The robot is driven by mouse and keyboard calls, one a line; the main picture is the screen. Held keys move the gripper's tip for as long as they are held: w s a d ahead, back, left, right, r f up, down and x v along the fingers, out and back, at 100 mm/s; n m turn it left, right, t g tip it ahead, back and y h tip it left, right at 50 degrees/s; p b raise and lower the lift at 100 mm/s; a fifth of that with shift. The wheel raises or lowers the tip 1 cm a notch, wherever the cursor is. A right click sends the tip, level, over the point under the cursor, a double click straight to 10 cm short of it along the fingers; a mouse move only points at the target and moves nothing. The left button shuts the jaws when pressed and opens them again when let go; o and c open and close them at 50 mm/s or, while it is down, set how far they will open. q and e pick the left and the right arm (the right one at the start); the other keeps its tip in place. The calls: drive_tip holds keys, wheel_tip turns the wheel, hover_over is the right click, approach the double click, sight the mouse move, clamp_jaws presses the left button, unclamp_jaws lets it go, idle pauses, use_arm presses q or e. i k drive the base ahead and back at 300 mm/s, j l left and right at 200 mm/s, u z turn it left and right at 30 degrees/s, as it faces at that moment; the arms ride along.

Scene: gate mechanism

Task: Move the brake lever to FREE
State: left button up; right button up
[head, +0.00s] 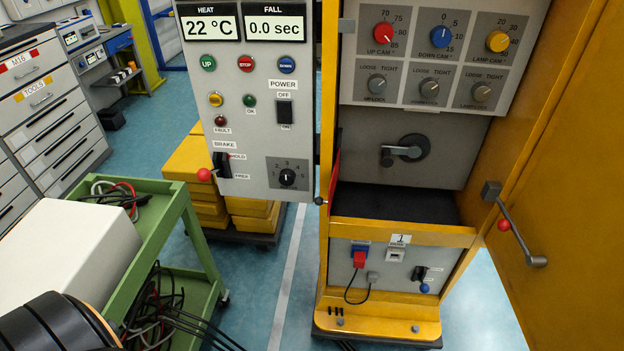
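The brake lever (204,174) has a red ball knob and sticks out to the left from a dark slot at the lower left of the grey control panel (262,140). The label BRAKE stands above the slot, with HOLD beside its upper part and FREE beside its lower part. The knob appears at about the height between the two labels, but the lever comes out toward me, so I cannot tell its exact setting. Neither of my grippers shows. Only a dark rounded part of my own arm is at the lower left, well below the lever.
A green cart (165,215) with a white box (65,250) and cables stands at the lower left. The yellow cabinet (400,235) is open, its door (570,190) swung to the right. Yellow blocks (190,160) are stacked behind the panel. Clear blue floor lies between cart and cabinet.

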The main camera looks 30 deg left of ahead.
sight(204, 174)
drive_tip(key=k+j+u, duration=0.25)
drive_tip(key=k+j, duration=0.75)
